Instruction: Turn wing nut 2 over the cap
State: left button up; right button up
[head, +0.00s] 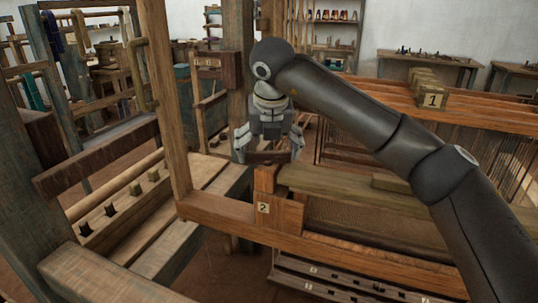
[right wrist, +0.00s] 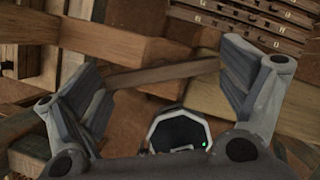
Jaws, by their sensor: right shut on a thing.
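Wing nut 2 (head: 270,157) is a dark brown wooden bar on top of a short post. The post carries a label "2" (head: 263,208). My right gripper (head: 268,152) points down over the post, its two fingers at the ends of the bar. In the right wrist view the bar (right wrist: 165,73) spans from one finger pad to the other, so the right gripper is shut on it lengthwise. A pale wooden beam (head: 340,186), possibly the cap, runs right from the post; I cannot tell whether the bar lies over it. My left gripper is not in view.
A wooden loom upright (head: 165,100) stands left of the gripper. A bench (head: 200,180) with several small pegs lies at left. A block labelled "1" (head: 432,100) sits on the far right beam. Slatted pedals (head: 350,285) lie low in front.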

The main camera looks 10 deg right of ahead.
jog(key=m+h, duration=0.1)
jog(key=m, duration=0.1)
jog(key=m+h+b, duration=0.1)
jog(key=m, duration=0.2)
jog(key=shift+a+g, duration=0.1)
jog(key=shift+g, duration=0.3)
jog(key=shift+r+m, duration=0.1)
jog(key=shift+m, duration=0.2)
jog(key=o, duration=0.7)
jog(key=v, duration=1.2)
jog(key=shift+w, duration=0.1)
